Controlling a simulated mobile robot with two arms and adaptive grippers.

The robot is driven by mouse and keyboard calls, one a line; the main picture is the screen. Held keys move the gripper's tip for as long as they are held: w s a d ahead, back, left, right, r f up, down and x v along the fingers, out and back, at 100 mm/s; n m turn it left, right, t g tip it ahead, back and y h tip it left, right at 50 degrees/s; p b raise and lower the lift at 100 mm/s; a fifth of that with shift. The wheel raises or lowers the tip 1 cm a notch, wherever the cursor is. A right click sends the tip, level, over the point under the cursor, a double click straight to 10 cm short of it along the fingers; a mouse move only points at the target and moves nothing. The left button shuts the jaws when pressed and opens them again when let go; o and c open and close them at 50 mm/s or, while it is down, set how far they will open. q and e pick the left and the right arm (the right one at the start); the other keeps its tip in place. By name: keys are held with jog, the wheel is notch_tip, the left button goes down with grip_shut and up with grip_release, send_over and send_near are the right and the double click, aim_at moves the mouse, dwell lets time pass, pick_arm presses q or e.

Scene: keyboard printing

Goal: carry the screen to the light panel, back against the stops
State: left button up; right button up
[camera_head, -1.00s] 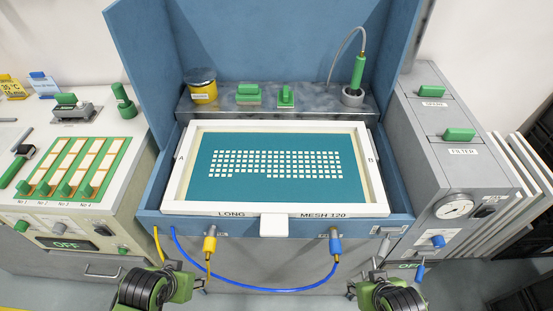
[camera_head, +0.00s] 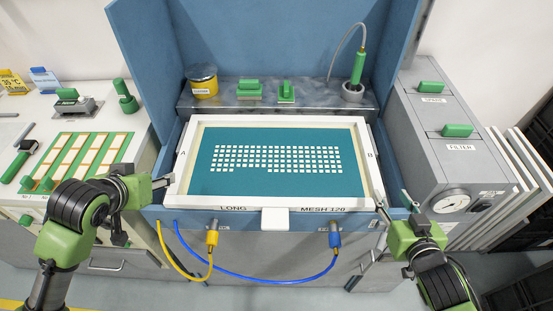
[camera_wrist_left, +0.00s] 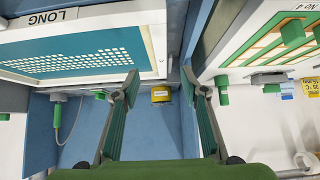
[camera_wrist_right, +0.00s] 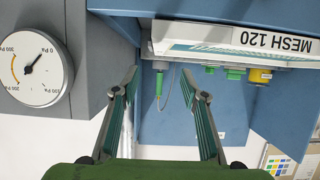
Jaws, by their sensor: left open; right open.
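The screen (camera_head: 265,205) is a white frame with teal mesh and a pale key pattern, marked LONG and MESH 120. It lies tilted in the blue booth (camera_head: 270,225); it also shows in the left wrist view (camera_wrist_left: 75,45) and the right wrist view (camera_wrist_right: 190,42). My left gripper (camera_head: 168,181) is open and empty beside the screen's left edge, near the front corner. My right gripper (camera_head: 392,203) is open and empty just off the front right corner. Contact with the frame cannot be told. I cannot identify a light panel or its stops with certainty.
A yellow jar (camera_head: 203,82), green-handled tools (camera_head: 249,90) and a hose wand (camera_head: 358,70) stand on the ledge behind. Yellow (camera_head: 190,268) and blue (camera_head: 270,280) hoses hang in front. A left bench (camera_head: 30,195) and a grey filter cabinet (camera_head: 460,170) flank the booth.

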aim_at(178, 170)
pick_arm(q)
jog(key=x, duration=1.4)
jog(key=shift+a, duration=0.1)
pick_arm(e)
jog(key=x, duration=1.4)
jog(key=shift+s+f, duration=0.1)
pick_arm(q)
jog(key=shift+s, duration=0.1)
grip_shut()
pick_arm(e)
grip_shut()
pick_arm(q)
jog(key=shift+r, duration=0.15)
